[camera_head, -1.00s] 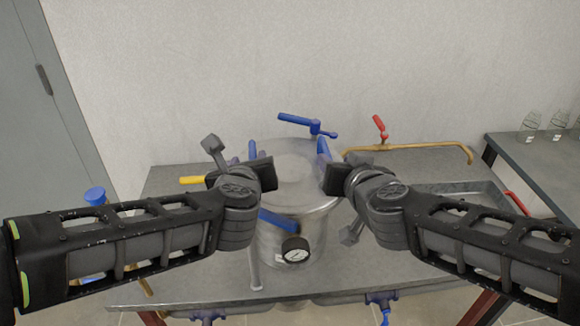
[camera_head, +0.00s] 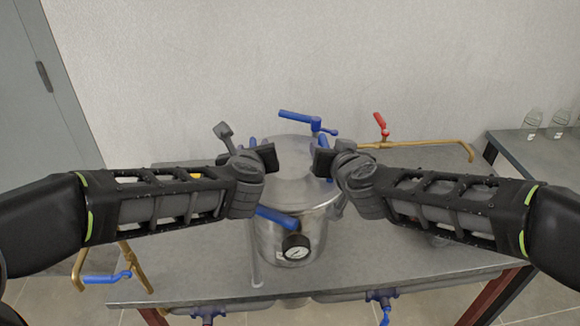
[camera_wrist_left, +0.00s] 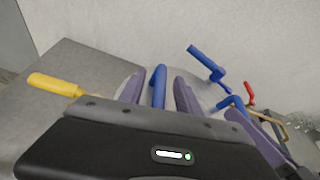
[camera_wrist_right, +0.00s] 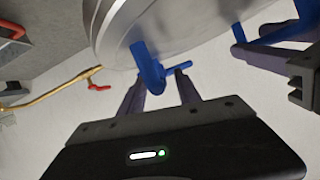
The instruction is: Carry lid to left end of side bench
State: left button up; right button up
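The round steel lid (camera_head: 292,150) sits on top of the steel vessel (camera_head: 290,225); its rim shows in the right wrist view (camera_wrist_right: 120,40). My left gripper (camera_head: 266,158) is at the lid's left side. In the left wrist view its two fingers stand apart, with a blue upright handle (camera_wrist_left: 158,88) between them. My right gripper (camera_head: 324,160) is at the lid's right side. In the right wrist view its fingers are also apart, with another blue handle (camera_wrist_right: 148,68) at the gap near their tips. I cannot tell whether any finger touches a handle.
A dark side bench (camera_head: 545,178) with several glass bottles (camera_head: 533,122) stands at the right. Behind the vessel are a blue valve lever (camera_head: 298,119) and a brass pipe (camera_head: 430,144) with a red lever (camera_head: 381,122). A pressure gauge (camera_head: 296,248) faces the front.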

pick_arm(q)
jog(key=shift+c, duration=0.4)
pick_arm(e)
jog(key=shift+c, duration=0.4)
pick_arm(q)
grip_shut()
pick_arm(e)
grip_shut()
